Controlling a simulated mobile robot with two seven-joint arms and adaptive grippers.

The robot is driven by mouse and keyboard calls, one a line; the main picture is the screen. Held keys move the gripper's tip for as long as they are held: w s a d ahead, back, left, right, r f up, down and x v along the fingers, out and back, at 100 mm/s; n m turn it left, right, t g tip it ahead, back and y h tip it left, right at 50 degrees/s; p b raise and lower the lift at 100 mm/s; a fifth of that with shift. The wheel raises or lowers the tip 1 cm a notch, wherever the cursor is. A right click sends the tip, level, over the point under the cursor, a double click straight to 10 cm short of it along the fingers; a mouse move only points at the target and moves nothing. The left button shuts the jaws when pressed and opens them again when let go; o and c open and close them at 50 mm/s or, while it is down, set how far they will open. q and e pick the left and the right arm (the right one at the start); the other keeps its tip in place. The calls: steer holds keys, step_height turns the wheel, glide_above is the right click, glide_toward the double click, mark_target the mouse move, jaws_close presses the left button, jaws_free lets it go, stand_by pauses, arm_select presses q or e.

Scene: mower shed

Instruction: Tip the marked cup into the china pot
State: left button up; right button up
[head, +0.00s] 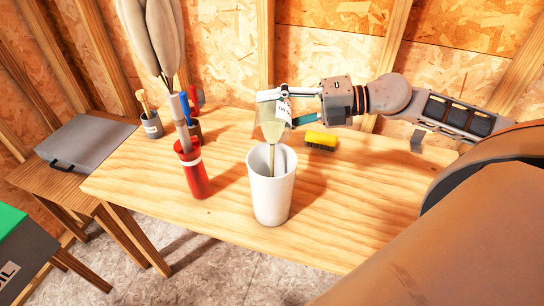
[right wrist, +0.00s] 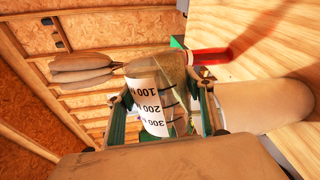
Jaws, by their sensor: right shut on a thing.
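The marked cup (head: 267,97) is clear with a white scale panel and is held steeply tipped above the pot. A khaki mass at the cup's mouth narrows into a strand reaching down inside the white china pot (head: 271,200). The pot stands upright on the wooden bench; its bottom inside is hidden. My left gripper is not in view.
A red cylinder (head: 194,175) with tall beige paddle-like shapes stands left of the pot. A grey holder (head: 152,127) with a brush and a yellow-backed brush (head: 321,140) are behind. The bench (head: 340,220) is clear to the pot's right.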

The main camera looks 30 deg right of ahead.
mark_target(273, 114)
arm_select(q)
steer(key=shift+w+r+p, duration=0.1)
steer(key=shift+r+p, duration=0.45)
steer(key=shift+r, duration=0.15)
arm_select(e)
steer(key=shift+s+a+r+n, duration=0.25)
steer(key=shift+r+n, duration=0.1)
steer(key=shift+n, duration=0.15)
arm_select(q)
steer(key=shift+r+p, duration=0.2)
steer(key=shift+p, duration=0.2)
arm_select(e)
steer(key=shift+s+r+n+t, duration=0.2)
steer(key=shift+n+t, duration=0.1)
steer(key=shift+n, duration=0.1)
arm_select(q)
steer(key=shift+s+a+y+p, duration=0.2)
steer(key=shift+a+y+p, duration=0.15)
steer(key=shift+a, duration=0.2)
arm_select(e)
steer(key=shift+s+a+r+n, duration=0.2)
steer(key=shift+a+n, duration=0.05)
steer(key=shift+n, duration=0.15)
steer(key=shift+c, duration=0.2)
